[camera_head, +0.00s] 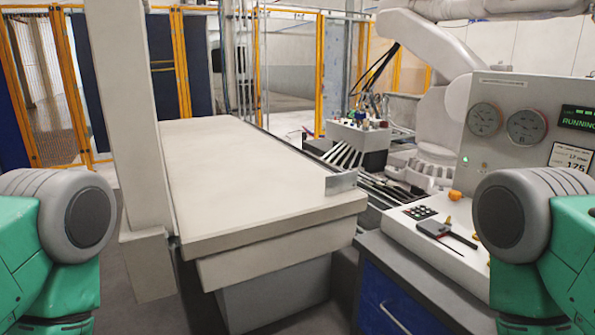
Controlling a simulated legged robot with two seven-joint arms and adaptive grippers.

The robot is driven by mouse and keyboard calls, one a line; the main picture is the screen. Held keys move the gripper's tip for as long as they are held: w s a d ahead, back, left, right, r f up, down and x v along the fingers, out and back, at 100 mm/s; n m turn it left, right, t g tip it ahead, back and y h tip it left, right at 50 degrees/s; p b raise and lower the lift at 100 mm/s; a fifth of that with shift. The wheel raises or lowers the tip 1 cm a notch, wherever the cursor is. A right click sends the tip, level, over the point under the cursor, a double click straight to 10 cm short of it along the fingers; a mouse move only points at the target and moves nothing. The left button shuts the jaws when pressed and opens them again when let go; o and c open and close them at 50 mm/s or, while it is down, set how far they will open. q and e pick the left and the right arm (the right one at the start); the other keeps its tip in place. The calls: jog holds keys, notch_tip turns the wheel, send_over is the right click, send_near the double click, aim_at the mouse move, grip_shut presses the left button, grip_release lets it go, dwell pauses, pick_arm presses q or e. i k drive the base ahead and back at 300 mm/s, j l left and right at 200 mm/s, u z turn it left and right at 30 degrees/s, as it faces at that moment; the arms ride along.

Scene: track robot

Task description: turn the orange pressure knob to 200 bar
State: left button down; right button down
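A small orange knob (455,196) shows on the light grey sloping console (400,229) at the right, below the upright panel. I cannot make out its setting. The upright panel (548,91) carries two round gauges, the left one (484,119) and the right one (526,126); their needles are too small to read. A small white display (571,160) on the panel seems to read 175; its unit is not legible. My green and grey arm links come in at both lower edges, and the right one covers part of the console and panel. Neither gripper is in view.
A green-lettered screen (579,118) reads RUNNING. A blue drawer (395,305) is below.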

aim_at(455, 195)
jog(key=z, duration=0.95)
